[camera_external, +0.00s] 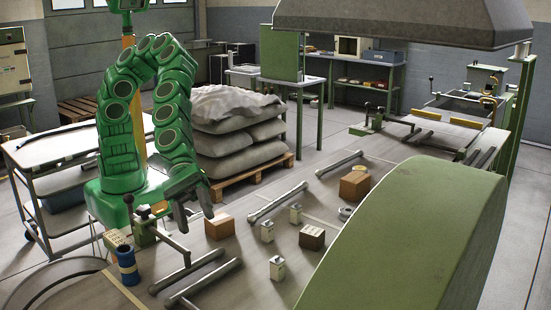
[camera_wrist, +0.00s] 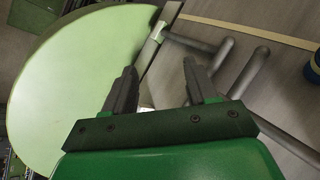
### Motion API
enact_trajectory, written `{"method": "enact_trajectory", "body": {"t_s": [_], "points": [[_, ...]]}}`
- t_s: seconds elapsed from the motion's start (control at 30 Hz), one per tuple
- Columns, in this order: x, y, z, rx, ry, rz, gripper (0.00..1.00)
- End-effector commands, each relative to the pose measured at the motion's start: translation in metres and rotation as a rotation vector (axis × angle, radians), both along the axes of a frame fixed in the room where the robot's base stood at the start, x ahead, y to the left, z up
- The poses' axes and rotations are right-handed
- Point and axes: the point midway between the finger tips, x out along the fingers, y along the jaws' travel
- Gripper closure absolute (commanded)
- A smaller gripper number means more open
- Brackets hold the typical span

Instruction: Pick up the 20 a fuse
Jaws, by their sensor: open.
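My gripper (camera_external: 194,214) hangs fingers down over the workbench, left of the small parts. In the wrist view my gripper (camera_wrist: 160,72) has its two dark fingers apart, with nothing clearly held between them. I cannot tell for sure which part is the 20 A fuse. A pale patch behind the left finger in the wrist view is mostly hidden.
A cardboard-brown block (camera_external: 219,227), a dark block with holes (camera_external: 311,237) and another brown block (camera_external: 355,186) stand on the bench. Grey bars (camera_external: 204,283) lie in front. A blue cylinder (camera_external: 128,268) is at left. A large green housing (camera_external: 410,240) blocks the right.

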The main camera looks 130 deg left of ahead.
Motion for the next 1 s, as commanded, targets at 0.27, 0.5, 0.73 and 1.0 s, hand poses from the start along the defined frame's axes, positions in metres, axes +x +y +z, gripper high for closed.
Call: {"method": "enact_trajectory", "body": {"t_s": [0.27,0.5,0.73,1.0], "points": [[0.061,0.064,-0.065,-0.376,0.054,0.476,0.43],[0.076,0.103,-0.101,-0.549,0.044,0.704,0.43],[0.084,0.109,-0.107,-0.573,0.039,0.732,0.43],[0.101,0.111,-0.114,-0.57,0.037,0.733,0.43]]}}
